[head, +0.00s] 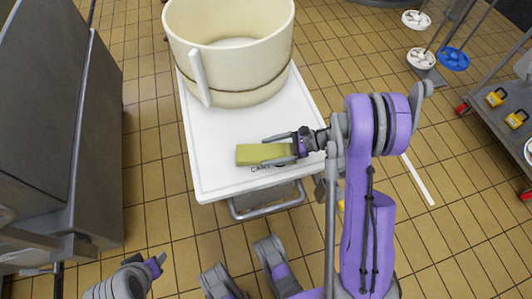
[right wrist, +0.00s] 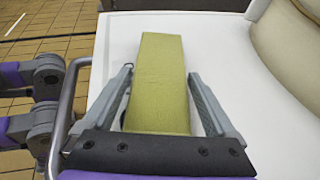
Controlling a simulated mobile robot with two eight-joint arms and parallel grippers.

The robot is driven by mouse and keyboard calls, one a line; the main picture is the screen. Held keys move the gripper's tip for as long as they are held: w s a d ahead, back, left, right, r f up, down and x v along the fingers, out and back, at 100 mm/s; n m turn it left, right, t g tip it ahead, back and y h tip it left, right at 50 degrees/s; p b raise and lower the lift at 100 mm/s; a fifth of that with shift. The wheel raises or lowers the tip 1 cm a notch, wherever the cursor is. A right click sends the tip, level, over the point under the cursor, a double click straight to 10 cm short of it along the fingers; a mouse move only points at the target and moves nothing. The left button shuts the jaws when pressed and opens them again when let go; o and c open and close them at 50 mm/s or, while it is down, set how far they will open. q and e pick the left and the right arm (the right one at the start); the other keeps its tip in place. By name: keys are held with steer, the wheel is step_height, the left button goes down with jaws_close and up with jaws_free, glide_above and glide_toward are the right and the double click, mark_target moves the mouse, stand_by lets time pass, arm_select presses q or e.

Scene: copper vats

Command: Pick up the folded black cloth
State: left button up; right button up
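I see no folded black cloth in either view. A yellow-green block (head: 262,154) lies on the white cart top (head: 225,175), near its front edge. My right gripper (head: 284,150) is around the block, with one finger along each long side. In the right wrist view the block (right wrist: 160,80) stands between the open fingers (right wrist: 160,72), with narrow gaps at the tips; I cannot make out firm contact.
A large cream vat (head: 230,60) stands on the cart behind the block. A grey metal cabinet (head: 45,110) is at the left. Brushes with white and blue heads (head: 453,59) and a rack with yellow padlocks (head: 497,97) are at the right. Tiled floor lies between.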

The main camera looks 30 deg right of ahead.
steer(key=c, duration=1.1)
